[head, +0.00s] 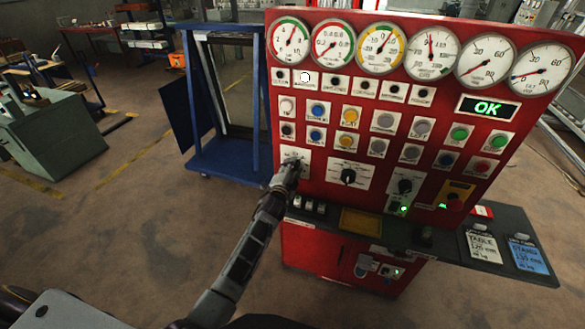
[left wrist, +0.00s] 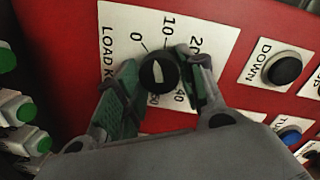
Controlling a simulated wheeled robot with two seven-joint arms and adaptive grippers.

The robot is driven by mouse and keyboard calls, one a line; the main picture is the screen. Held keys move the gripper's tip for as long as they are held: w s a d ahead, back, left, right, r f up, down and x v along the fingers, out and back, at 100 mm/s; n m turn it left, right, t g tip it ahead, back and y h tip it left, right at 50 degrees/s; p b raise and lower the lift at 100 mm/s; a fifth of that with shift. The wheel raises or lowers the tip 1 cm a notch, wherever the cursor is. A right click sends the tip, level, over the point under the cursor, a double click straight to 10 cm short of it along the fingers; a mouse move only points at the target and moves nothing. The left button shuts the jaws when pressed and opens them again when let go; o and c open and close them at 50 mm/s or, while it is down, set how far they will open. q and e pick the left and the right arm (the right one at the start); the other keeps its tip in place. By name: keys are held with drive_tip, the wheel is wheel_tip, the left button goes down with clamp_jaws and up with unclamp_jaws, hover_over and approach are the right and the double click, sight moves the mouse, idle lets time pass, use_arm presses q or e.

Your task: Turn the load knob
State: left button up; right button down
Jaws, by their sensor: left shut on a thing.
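The load knob (left wrist: 160,73) is a round black knob with a pale pointer mark. It sits on a white plate (left wrist: 118,17) lettered LOAD, with numbers around it, on the red panel. My left gripper (left wrist: 160,82) has a finger on each side of the knob and is shut on it. In the head view my left gripper (head: 291,170) reaches the white plate (head: 296,153) at the left of the panel, and hides most of the knob. My right gripper is not in view.
The red panel (head: 318,180) carries several gauges, buttons and an OK display (head: 487,108). Another black knob (head: 348,176) is to the right. A narrow shelf (head: 400,232) with two tags juts out below. In the wrist view, a DOWN button (left wrist: 284,69) is close by on the right.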

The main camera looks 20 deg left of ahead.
use_arm(q)
drive_tip(key=n+p, duration=0.1)
drive_tip(key=n, duration=0.3)
drive_tip(key=shift+n+h, duration=0.3)
idle(0.4)
drive_tip(key=o, duration=1)
drive_tip(key=shift+s, duration=0.2)
drive_tip(key=shift+s+a+r, duration=0.1)
drive_tip(key=shift+s+r, duration=0.05)
drive_tip(key=shift+s, duration=1.8)
drive_tip(key=shift+s+a+r, duration=0.1)
drive_tip(key=shift+s, duration=1.8)
drive_tip(key=shift+s+a+r, duration=0.1)
drive_tip(key=shift+s+r, duration=0.05)
drive_tip(key=shift+s, duration=1.8)
drive_tip(key=shift+f+n, duration=0.1)
drive_tip(key=shift+n, duration=0.4)
